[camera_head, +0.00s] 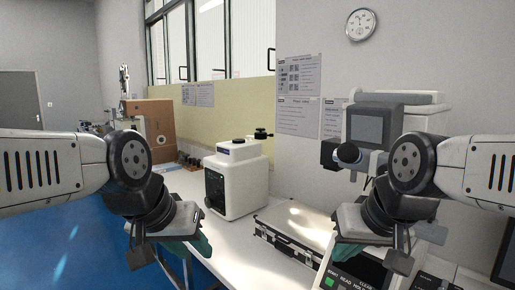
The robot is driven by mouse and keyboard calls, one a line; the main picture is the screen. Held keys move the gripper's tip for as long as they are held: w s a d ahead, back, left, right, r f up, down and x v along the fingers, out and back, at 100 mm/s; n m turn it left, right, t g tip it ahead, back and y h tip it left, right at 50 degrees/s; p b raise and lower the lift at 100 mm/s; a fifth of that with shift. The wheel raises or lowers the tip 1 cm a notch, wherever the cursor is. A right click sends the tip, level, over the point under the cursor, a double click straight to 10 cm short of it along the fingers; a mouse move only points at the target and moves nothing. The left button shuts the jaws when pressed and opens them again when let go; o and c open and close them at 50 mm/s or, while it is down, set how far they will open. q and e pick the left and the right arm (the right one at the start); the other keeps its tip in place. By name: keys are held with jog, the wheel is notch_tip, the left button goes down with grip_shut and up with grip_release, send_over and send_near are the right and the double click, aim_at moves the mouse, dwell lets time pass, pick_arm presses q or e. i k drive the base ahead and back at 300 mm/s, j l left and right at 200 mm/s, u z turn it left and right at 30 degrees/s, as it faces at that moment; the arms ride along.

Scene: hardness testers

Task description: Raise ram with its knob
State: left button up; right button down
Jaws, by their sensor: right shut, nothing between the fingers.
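A hardness tester with a grey screen (374,127) stands at the right against the wall. My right gripper (372,254) is shut and empty, low in front of the tester and apart from the black knob. My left gripper (168,256) hangs at the left, in front of the bench edge, away from the tester; its finger gap is not clear.
A control panel (345,279) with a green button is below my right gripper. The white bench (232,257) is clear in front of the case.

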aim_at(208, 201)
jog(key=u, duration=0.55)
jog(key=i+j, duration=0.25)
jog(key=i+j+z, duration=0.1)
jog(key=i+j, duration=0.15)
jog(key=j, duration=0.2)
jog(key=i+j, duration=0.2)
jog(key=j, duration=0.15)
jog(key=i+j+z, duration=0.1)
jog(key=i+j, duration=0.35)
jog(key=j, duration=0.3)
jog(key=i+j+z, duration=0.1)
jog(key=i+j, duration=0.15)
jog(key=j, duration=0.15)
jog(key=i+j, duration=0.2)
jog(key=j, duration=0.2)
jog(key=i+j+z, duration=0.1)
jog(key=j, duration=0.3)
jog(key=i, duration=0.1)
